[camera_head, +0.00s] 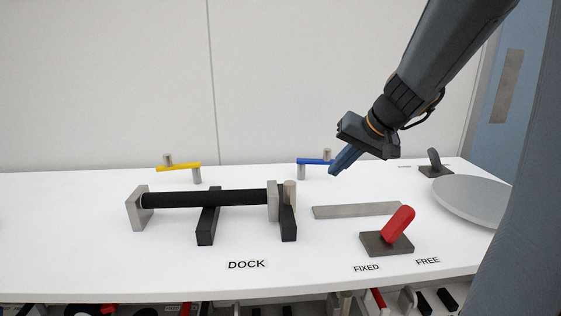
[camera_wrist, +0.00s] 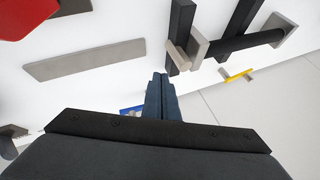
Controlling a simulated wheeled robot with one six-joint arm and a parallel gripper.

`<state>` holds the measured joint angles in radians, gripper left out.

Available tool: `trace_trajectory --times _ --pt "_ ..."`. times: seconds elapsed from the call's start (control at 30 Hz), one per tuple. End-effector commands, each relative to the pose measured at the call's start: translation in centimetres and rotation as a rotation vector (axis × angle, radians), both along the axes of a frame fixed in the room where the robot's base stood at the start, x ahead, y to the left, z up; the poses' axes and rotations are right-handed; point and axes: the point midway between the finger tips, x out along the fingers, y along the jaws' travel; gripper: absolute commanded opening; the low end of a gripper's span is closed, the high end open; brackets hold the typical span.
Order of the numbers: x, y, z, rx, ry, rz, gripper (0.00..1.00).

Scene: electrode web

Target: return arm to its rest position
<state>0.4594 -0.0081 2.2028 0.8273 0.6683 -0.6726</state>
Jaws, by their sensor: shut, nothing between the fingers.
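My gripper (camera_head: 338,169) hangs from my arm above the back right part of the white table, in front of the blue-handled crank (camera_head: 314,161). Its fingers are shut with nothing between them. They also show shut in the wrist view (camera_wrist: 159,80). In the head view the gripper appears apart from the grey flat bar (camera_head: 357,210) and the black roller (camera_head: 205,198). The blue crank is partly hidden behind the fingers in the wrist view.
The roller lies on black supports (camera_head: 207,228) behind the DOCK label (camera_head: 247,265). A red lever (camera_head: 398,224) stands right of the bar. A grey disc (camera_head: 470,197), a small dark lever (camera_head: 435,160) and a yellow crank (camera_head: 180,166) stand around. The table's front left is clear.

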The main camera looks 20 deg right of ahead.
Motion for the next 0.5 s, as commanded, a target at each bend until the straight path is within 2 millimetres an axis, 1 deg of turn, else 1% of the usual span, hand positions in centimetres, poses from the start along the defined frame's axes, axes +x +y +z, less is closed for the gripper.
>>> trace_trajectory --times 0.07,0.13,0.17,0.23,0.27,0.3,0.37,0.4,0.47,0.5 --pt "-0.2 0.3 -0.2 -0.001 0.008 0.005 0.0" --pt "-0.9 1.3 -0.8 -0.005 0.038 0.02 0.0" --pt "-1.5 2.0 -1.3 -0.01 0.059 0.033 0.0" --pt "-3.4 4.1 -2.6 -0.028 0.128 0.071 0.0" --pt "-4.6 5.2 -3.4 -0.041 0.164 0.091 0.0" --pt "-6.3 6.6 -4.4 -0.063 0.217 0.122 0.0" --pt "-9.2 8.6 -5.8 -0.104 0.297 0.168 0.0" --pt "-11.1 9.6 -6.7 -0.135 0.343 0.198 0.0" --pt "-13.8 10.8 -7.7 -0.183 0.404 0.241 0.0" --pt "-15.4 11.3 -8.2 -0.215 0.438 0.266 0.0"
